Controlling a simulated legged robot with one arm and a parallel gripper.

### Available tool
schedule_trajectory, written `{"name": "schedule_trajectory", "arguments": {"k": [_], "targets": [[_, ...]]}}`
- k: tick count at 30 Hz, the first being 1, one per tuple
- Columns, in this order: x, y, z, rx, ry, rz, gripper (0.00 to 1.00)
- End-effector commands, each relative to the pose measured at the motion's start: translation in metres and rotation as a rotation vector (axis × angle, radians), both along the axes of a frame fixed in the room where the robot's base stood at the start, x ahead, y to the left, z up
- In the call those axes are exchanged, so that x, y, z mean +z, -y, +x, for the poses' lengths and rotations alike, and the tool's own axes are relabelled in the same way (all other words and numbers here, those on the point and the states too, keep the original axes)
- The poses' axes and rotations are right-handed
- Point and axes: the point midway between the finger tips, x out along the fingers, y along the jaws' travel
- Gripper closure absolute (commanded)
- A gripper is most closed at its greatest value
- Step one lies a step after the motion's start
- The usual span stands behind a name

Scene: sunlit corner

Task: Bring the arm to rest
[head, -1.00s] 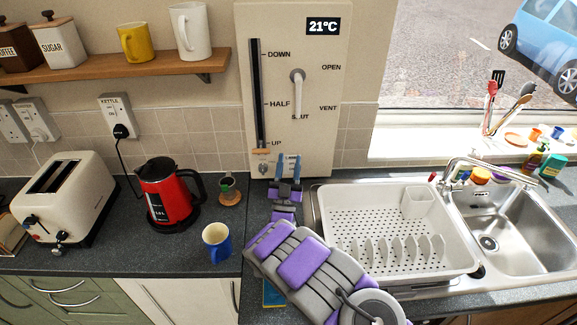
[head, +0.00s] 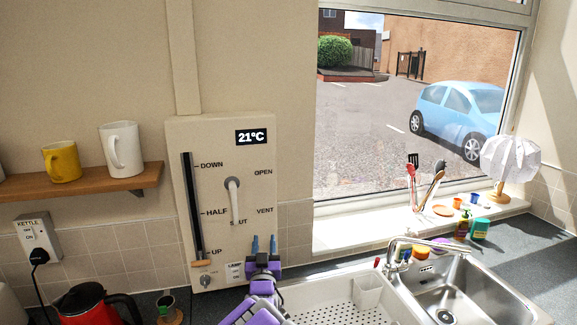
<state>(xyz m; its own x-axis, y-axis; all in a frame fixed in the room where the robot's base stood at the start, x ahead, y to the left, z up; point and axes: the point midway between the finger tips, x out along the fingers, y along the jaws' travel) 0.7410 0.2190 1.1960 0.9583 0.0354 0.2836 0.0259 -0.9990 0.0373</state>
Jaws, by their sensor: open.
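My gripper (head: 264,245) is at the lower middle of the head view, in front of the lower right part of a cream wall panel (head: 255,190). Its two blue fingers point up and stand apart, with nothing between them. My purple and grey arm runs down out of the bottom of the picture. The panel has a slot with an orange-tipped lever (head: 201,263) low down by UP, and a pale handle (head: 233,197) pointing down near SHUT. A display (head: 252,137) reads 21°C.
A white draining rack (head: 320,298) and a steel sink (head: 455,290) lie right of my arm. A red kettle (head: 88,305) and a small dark cup (head: 166,303) stand at lower left. The windowsill (head: 350,232) carries utensils and a lamp.

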Motion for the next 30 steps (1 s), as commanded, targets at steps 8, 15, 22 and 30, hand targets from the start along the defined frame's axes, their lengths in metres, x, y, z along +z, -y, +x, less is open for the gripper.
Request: {"name": "schedule_trajectory", "arguments": {"k": [8, 15, 22, 30], "targets": [[0.012, 0.074, -0.009, -0.064, -0.359, -0.009, 0.58], [0.006, 0.128, -0.063, -0.101, -0.686, 0.012, 0.58], [-0.004, 0.166, -0.151, -0.114, -1.005, 0.042, 0.58], [-0.013, 0.190, -0.289, -0.099, -1.377, 0.065, 0.58]]}}
